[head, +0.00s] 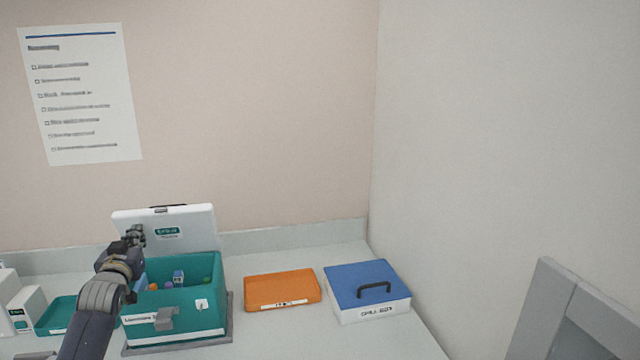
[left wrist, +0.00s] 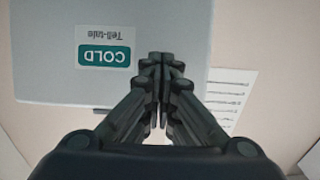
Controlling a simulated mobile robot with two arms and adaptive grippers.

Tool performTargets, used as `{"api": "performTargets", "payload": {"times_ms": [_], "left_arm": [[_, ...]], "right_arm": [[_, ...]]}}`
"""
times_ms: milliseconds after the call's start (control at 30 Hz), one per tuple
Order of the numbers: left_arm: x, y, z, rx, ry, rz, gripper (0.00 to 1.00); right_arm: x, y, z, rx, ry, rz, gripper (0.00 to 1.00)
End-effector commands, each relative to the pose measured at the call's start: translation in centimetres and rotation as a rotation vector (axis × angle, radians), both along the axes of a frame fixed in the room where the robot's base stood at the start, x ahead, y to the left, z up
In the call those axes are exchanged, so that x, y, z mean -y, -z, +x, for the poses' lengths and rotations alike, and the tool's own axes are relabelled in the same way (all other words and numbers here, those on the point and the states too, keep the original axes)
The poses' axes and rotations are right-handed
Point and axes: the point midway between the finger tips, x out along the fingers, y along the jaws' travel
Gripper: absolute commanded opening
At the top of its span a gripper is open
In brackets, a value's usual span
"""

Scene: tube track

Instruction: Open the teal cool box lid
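The teal cool box (head: 196,309) stands on the counter at the left in the head view. Its white lid (head: 190,221) is raised and leans back upright behind the box, with a green label on its face. Several small tubes with coloured tops show inside the box. My left gripper (head: 134,235) is in front of the raised lid at its left part. In the left wrist view the fingertips (left wrist: 160,58) are together with nothing seen between them, beside the lid (left wrist: 180,25) and its "COLD" label. I cannot tell whether they touch the lid. My right gripper is not in view.
An orange case (head: 282,290) and a blue-topped box with a black handle (head: 352,278) stand to the right of the cool box. A teal tray (head: 57,316) and white cartons (head: 27,308) are at the left. Bare counter (head: 290,335) lies in front of the orange case.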

Motion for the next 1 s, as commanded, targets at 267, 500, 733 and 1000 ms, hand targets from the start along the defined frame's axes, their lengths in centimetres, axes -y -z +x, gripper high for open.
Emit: {"api": "performTargets", "payload": {"times_ms": [267, 500, 733, 1000], "left_arm": [[0.0, -0.2, 0.0, 0.003, 0.0, 0.001, 0.0], [-0.4, -0.6, 1.3, 0.003, -0.001, 0.001, 0.0], [-0.7, -1.1, 2.7, 0.003, -0.001, 0.001, 0.0], [-0.8, -1.2, 3.1, 0.002, 0.0, 0.0, 0.0]], "right_arm": [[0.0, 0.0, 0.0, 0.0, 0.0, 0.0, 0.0], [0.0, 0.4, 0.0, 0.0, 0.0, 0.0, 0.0], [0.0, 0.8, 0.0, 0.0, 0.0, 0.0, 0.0], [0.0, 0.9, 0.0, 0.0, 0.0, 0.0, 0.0]]}}
